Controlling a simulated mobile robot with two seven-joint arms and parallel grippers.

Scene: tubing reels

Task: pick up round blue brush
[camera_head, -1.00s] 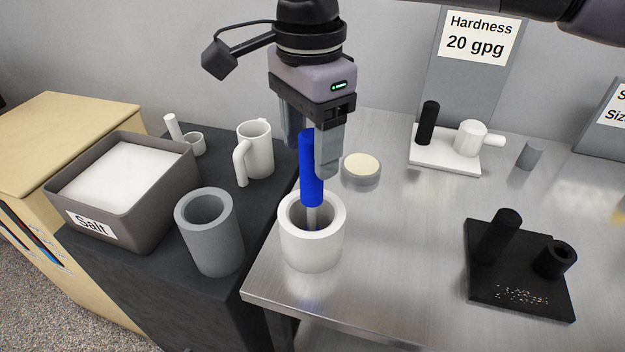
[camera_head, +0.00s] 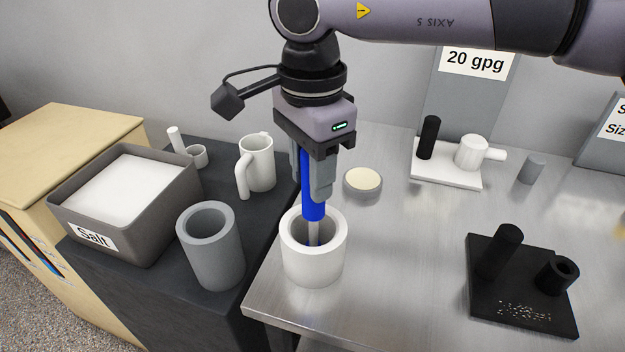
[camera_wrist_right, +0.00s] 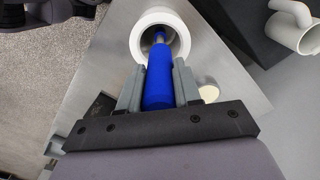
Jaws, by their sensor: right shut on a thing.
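The round blue brush (camera_head: 312,205) stands upright with its blue handle up and its thin grey shaft going down into a white round holder (camera_head: 312,262) on the metal table. My right gripper (camera_head: 312,190) points down over the holder and is shut on the blue handle, one finger on each side. In the right wrist view the blue handle (camera_wrist_right: 159,80) lies between the two grey fingers, and the brush's lower end is inside the white holder (camera_wrist_right: 160,20). The brush's lower tip is hidden in the holder. My left gripper is not in view.
A grey cup (camera_head: 211,248), a white mug (camera_head: 257,163) and a salt bin (camera_head: 150,245) stand on the dark cabinet to the left. A small round cream-topped dish (camera_head: 362,183) is behind the holder. A black base with posts (camera_head: 510,312) and a white base (camera_head: 440,177) are right.

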